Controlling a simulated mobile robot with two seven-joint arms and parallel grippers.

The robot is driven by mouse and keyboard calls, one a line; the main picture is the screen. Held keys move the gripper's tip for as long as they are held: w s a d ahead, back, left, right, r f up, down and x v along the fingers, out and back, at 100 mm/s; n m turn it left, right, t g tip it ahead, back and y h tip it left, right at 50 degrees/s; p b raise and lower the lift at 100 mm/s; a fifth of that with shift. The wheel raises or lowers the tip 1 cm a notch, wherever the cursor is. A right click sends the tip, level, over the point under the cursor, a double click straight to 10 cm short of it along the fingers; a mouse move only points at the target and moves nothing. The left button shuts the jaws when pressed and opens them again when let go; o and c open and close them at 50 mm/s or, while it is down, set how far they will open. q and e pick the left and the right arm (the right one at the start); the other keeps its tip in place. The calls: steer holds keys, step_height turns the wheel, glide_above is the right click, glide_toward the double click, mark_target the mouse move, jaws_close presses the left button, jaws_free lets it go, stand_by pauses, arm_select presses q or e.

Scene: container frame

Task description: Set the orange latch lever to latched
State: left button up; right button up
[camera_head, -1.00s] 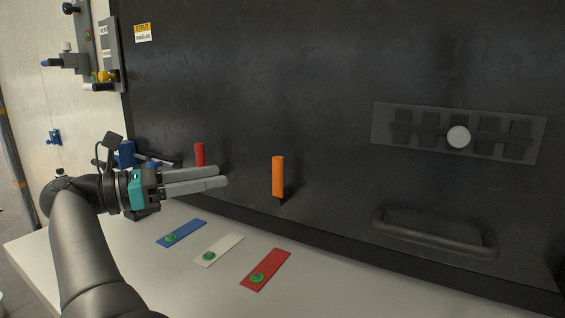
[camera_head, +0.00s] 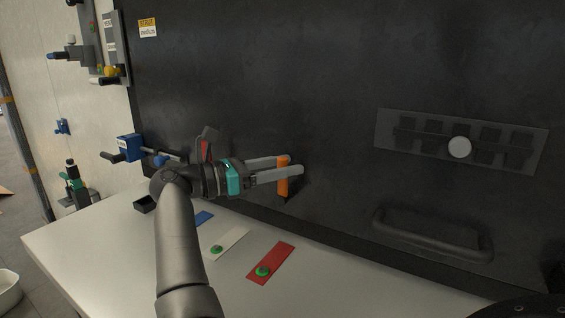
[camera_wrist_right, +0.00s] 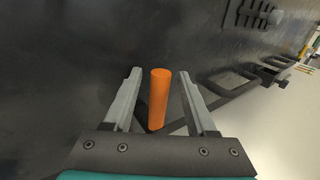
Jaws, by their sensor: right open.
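The orange latch lever (camera_head: 283,183) stands upright on the dark panel (camera_head: 350,60), just above the table. It also shows in the right wrist view as an orange cylinder (camera_wrist_right: 159,97). My right gripper (camera_head: 292,164) is open with its fingers either side of the lever. In the right wrist view the lever stands between the two fingers (camera_wrist_right: 158,88), with a visible gap on each side. My left gripper is not in view.
A red lever (camera_head: 205,150) is partly hidden behind my right wrist. Red (camera_head: 271,263), white (camera_head: 231,241) and blue (camera_head: 204,218) plates lie on the white table (camera_head: 120,265). A dark handle (camera_head: 432,242) and a slotted plate with a pale knob (camera_head: 459,147) are at right.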

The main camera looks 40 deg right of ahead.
jaws_close()
stand_by(0.4)
stand_by(1.0)
